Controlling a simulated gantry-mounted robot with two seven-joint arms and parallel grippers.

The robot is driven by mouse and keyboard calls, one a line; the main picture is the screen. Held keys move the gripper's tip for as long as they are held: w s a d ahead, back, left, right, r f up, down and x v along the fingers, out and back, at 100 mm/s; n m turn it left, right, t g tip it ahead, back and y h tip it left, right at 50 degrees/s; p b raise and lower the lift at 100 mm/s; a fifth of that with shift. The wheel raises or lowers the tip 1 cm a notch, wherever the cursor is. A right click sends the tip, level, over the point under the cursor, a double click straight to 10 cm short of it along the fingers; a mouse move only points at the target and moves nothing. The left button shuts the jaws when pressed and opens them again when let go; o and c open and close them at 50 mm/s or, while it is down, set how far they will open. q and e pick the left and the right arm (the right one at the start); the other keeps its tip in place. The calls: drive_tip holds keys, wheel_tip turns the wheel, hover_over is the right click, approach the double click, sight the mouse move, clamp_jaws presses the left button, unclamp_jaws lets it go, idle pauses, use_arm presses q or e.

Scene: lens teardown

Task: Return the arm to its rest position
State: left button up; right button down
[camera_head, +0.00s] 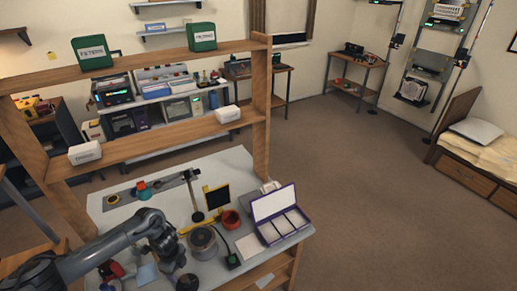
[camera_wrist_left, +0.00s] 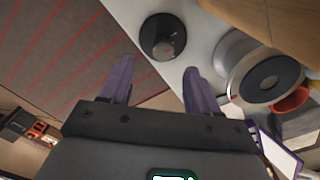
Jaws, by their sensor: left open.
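My left arm (camera_head: 85,262) comes in from the left over the white workbench (camera_head: 135,207) in the head view. Its gripper (camera_head: 172,268) points down at the near side of the bench. In the left wrist view the two purple fingers (camera_wrist_left: 160,88) are spread apart with nothing between them. A dark round piece (camera_wrist_left: 162,37) lies on the bench just beyond the fingertips, apart from them. My right arm and gripper are not in view.
A grey cylinder (camera_head: 203,241), a red bowl (camera_head: 231,220) and a stand with a black panel (camera_head: 217,198) are right of the gripper. An open purple case (camera_head: 302,219) lies at the bench's right end. A wooden shelf frame (camera_head: 261,110) rises behind. Open floor (camera_head: 370,200) lies right.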

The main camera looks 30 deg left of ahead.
use_arm(q)
drive_tip(key=s+d+f+g+h, duration=0.2)
drive_tip(key=s+d+f+h, duration=0.1)
drive_tip(key=s+d+f, duration=0.85)
drive_tip(key=s+d+r+n+t+h, duration=0.1)
drive_tip(key=s+d+r+t, duration=0.15)
drive_tip(key=d, duration=1.05)
drive_tip(key=s+d+r+n+t+h, duration=0.1)
drive_tip(key=d+r+t+h, duration=0.15)
drive_tip(key=d, duration=1.05)
drive_tip(key=w+a+r+n+t+y, duration=0.1)
drive_tip(key=w+a+r+n+y, duration=0.15)
drive_tip(key=r, duration=0.25)
drive_tip(key=w+a+r+n+t+y, duration=0.1)
drive_tip(key=w+r+n, duration=0.1)
drive_tip(key=r+n, duration=0.3)
drive_tip(key=s+a+r+n+g+y, duration=0.1)
drive_tip(key=s+a+r+n+y, duration=0.25)
drive_tip(key=a+r, duration=0.45)
wheel_tip(320, 180, up, 15)
drive_tip(key=w+p, duration=0.1)
drive_tip(key=p, duration=1.4)
drive_tip(key=shift+d+h, duration=0.15)
drive_tip(key=shift+h, duration=0.2)
